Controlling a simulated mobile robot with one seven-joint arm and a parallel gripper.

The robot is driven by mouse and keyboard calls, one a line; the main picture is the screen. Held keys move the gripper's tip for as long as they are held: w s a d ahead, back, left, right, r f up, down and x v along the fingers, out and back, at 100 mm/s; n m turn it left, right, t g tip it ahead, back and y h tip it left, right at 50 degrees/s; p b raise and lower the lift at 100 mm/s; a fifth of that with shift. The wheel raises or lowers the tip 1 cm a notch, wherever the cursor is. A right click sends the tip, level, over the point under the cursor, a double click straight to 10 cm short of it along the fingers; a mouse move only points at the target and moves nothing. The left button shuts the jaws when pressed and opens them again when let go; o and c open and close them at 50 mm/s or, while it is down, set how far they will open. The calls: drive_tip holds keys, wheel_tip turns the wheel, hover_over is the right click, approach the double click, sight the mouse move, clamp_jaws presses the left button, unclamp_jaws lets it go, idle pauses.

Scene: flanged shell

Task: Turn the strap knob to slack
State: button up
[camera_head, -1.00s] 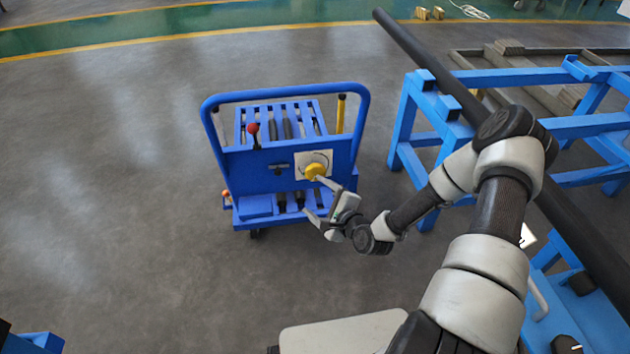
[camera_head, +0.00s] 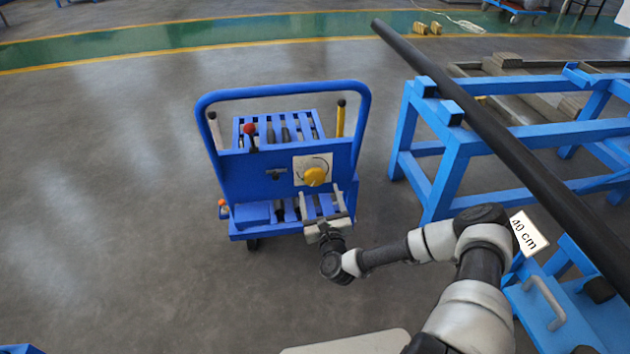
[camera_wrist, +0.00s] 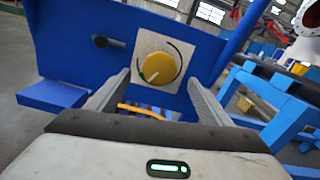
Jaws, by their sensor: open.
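The strap knob is a round yellow knob (camera_head: 314,177) on a white plate with a dark curved mark, on the blue panel of a cart (camera_head: 240,180). My gripper (camera_head: 321,197) is open and empty, just below the knob in the head view. In the wrist view its two fingers (camera_wrist: 157,85) stand apart, one to each side of the knob's lower part. I see no contact with the knob.
A small dark fitting (camera_head: 276,173) sits on the panel left of the knob. A red-topped lever (camera_head: 249,131) rises behind the panel. A blue frame (camera_head: 450,160) carrying a long dark pipe (camera_head: 500,150) stands to the right. The floor at left is clear.

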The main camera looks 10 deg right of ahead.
sight(315, 179)
drive_tip(key=w+b, duration=0.1)
drive_tip(key=w, duration=0.7)
drive_tip(key=shift+w, duration=0.3)
drive_tip(key=c, duration=1.1)
